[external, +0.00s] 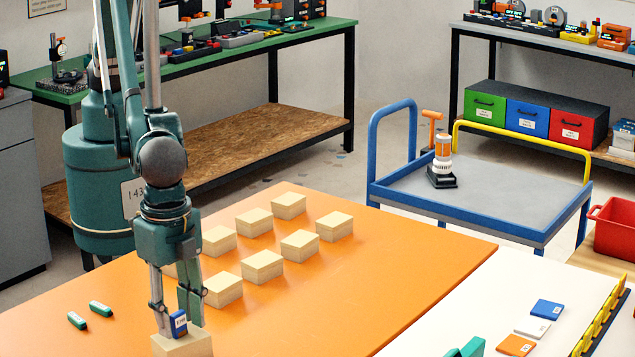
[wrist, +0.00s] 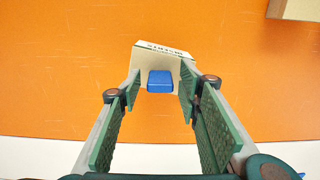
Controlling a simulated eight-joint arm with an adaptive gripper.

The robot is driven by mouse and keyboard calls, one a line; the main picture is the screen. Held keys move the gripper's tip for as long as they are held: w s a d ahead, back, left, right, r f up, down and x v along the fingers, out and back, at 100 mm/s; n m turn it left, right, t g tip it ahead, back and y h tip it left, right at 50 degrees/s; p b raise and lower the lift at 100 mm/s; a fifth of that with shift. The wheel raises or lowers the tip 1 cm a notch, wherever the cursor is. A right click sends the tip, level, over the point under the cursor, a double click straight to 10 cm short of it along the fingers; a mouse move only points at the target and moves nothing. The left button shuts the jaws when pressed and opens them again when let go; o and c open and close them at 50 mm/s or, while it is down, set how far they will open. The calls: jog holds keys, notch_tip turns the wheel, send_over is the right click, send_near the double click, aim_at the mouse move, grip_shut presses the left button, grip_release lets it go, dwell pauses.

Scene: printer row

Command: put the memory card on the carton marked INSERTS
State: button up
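The blue memory card (external: 179,323) looks upright in the external view, at the top of a pale carton (external: 190,346) at the bottom edge. Whether it rests on the carton or hovers just above it is hard to tell. In the wrist view the card (wrist: 160,81) is between the fingertips, with the carton (wrist: 148,61) behind it. The carton's label has upside-down lettering too small to read surely. My gripper (wrist: 160,92) appears open, with a narrow gap on each side of the card; it also shows in the external view (external: 177,318).
Several pale cartons (external: 263,266) stand in rows on the orange mat (external: 380,275), behind my gripper. Two green items (external: 88,315) lie to the left. A blue card (external: 547,309), a white card (external: 532,327) and an orange card (external: 515,345) lie on the white surface at right.

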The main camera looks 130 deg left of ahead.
aim_at(179, 312)
notch_tip(179, 312, up, 11)
dwell(0.5)
jog(key=shift+r, duration=0.1)
dwell(0.5)
jog(key=s+a+r+t, duration=0.1)
jog(key=s+a+r, duration=0.3)
jog(key=a+r, duration=0.4)
jog(key=s+a+r+t+h, duration=0.1)
jog(key=s+a+r, duration=0.45)
jog(key=a, duration=0.55)
jog(key=s+a+r+t, duration=0.1)
jog(key=s+a+r, duration=0.3)
jog(key=a+r, duration=0.4)
jog(key=s+a+r+t, duration=0.2)
jog(key=s+a, duration=1.1)
jog(key=s+a+f, duration=0.1)
jog(key=s+a, duration=0.2)
jog(key=s, duration=0.1)
jog(key=s+a+f+t, duration=0.1)
jog(key=s+a+f, duration=0.1)
jog(key=s, duration=0.3)
jog(key=s+a+f+t+y, duration=0.1)
jog(key=s+a+f, duration=0.1)
jog(key=s+a, duration=0.2)
jog(key=shift+s+f, duration=0.25)
jog(key=shift+s, duration=0.1)
